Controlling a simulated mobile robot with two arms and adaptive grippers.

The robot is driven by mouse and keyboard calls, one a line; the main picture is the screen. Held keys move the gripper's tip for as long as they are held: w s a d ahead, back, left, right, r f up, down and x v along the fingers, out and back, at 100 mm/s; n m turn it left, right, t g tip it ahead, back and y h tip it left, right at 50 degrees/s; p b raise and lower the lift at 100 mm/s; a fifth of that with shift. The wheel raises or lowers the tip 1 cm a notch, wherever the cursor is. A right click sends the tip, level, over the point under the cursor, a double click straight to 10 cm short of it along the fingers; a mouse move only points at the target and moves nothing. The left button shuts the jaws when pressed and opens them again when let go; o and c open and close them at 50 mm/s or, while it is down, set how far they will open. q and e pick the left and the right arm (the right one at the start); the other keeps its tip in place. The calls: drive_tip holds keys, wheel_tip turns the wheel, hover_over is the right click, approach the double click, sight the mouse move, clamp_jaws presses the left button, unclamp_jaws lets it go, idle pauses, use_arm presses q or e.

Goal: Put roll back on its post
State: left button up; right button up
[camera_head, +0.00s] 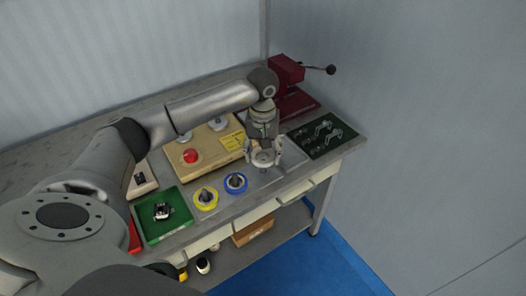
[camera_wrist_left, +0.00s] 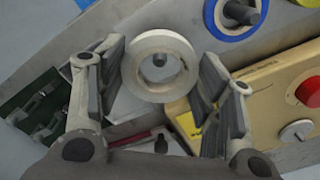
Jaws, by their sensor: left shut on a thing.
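My left gripper (camera_head: 264,157) is shut on a white roll (camera_head: 262,163), held flat above the front right part of the bench. In the left wrist view the roll (camera_wrist_left: 135,81) is a pale ring between the two fingers of the gripper (camera_wrist_left: 161,68). A small dark spot shows through the roll's hole; I cannot tell whether it is a post. A blue roll (camera_head: 243,187) sits around a dark post just left of the gripper, and a yellow roll (camera_head: 198,204) sits around another. My right gripper is not in view.
A wooden box with a red button (camera_head: 190,156) stands behind the rolls. A green tray (camera_head: 150,235) is at left, a dark tool mat (camera_head: 341,135) at right, and a red machine with a lever (camera_head: 286,70) at the back. The bench's front edge is close.

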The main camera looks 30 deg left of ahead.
sight(263, 171)
use_arm(q)
drive_tip(key=shift+f, duration=0.15)
drive_tip(key=shift+f+b, duration=1.15)
drive_tip(key=shift+f+b, duration=1.3)
drive_tip(key=shift+f, duration=0.2)
drive_tip(key=shift+f, duration=0.1)
drive_tip(key=o, duration=1.1)
wheel_tip(263, 171, up, 12)
drive_tip(key=shift+r, duration=0.1)
